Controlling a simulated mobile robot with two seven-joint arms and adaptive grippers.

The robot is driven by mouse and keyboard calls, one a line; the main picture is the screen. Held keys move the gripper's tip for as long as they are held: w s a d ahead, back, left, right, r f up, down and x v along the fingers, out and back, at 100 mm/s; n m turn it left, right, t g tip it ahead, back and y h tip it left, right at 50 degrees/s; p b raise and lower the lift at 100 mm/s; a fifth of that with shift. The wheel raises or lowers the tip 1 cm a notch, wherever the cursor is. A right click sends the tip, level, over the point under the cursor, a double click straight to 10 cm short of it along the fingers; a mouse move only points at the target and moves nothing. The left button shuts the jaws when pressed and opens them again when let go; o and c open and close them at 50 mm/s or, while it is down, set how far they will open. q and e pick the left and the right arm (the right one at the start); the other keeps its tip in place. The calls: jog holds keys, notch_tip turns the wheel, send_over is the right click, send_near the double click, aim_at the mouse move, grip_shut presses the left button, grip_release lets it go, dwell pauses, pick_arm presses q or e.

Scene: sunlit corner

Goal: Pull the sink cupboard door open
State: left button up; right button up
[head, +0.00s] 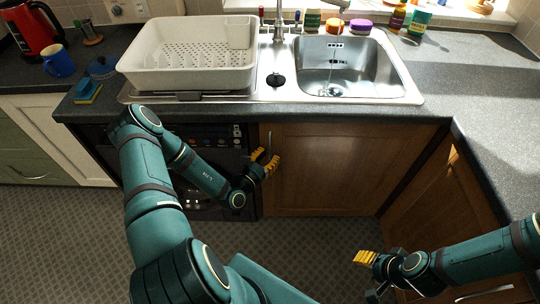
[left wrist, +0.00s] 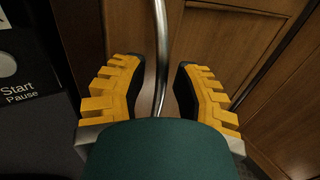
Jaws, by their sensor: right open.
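The sink cupboard door (head: 335,165) is a brown wooden panel under the sink and looks shut. Its upright metal bar handle (left wrist: 160,55) is at the door's left edge. My left gripper (head: 265,161) is at this handle. In the left wrist view, its two yellow-padded fingers (left wrist: 158,95) stand apart, one on each side of the bar, with a visible gap on both sides. The lower part of the handle is hidden behind my gripper's body. My right gripper (head: 366,275) is open and empty, low at the right, above the floor and away from the door.
A dark appliance (head: 222,140) stands left of the door. Another wooden door (head: 450,195) is at the right corner. The sink (head: 345,65) and a white dish rack (head: 190,55) are above on the worktop. The patterned floor (head: 300,235) before the door is clear.

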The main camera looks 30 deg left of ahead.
pick_arm(q)
jog(key=shift+w, duration=0.6)
grip_shut()
jog(key=shift+s+d, duration=0.15)
jog(key=shift+s, duration=0.05)
